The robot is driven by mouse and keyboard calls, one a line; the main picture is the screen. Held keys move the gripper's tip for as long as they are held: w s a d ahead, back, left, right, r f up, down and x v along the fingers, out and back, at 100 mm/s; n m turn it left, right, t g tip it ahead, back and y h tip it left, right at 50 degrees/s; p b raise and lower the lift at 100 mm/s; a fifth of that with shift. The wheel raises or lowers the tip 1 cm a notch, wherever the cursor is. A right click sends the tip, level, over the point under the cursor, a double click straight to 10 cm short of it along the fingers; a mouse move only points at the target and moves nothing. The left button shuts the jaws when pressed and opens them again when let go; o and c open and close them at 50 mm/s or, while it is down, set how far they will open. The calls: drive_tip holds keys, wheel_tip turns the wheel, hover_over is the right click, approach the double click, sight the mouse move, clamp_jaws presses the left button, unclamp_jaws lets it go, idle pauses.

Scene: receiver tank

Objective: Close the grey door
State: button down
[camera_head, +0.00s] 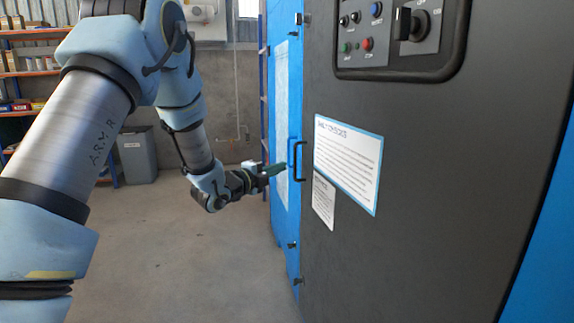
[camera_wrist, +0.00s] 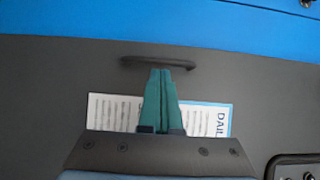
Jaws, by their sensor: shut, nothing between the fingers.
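The grey door (camera_head: 400,220) is a large dark panel filling the right of the head view. A black bar handle (camera_head: 298,161) sits near its left edge. Whether a gap stands between the door edge and the blue cabinet frame I cannot tell. My gripper (camera_head: 282,168) has teal fingers, pressed together and empty, pointing at the handle side of the door. In the wrist view the shut fingertips (camera_wrist: 160,72) appear just below the handle (camera_wrist: 158,62), in front of the grey door (camera_wrist: 60,75). Whether they touch it I cannot tell.
The door carries paper notices (camera_head: 347,160) and a control panel (camera_head: 390,35) with buttons and a switch. The blue cabinet (camera_head: 281,110) continues to the left. A grey bin (camera_head: 137,155) and shelving stand at the back left. The concrete floor (camera_head: 180,260) is clear.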

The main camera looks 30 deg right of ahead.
drive_tip(key=shift+x, duration=1.95)
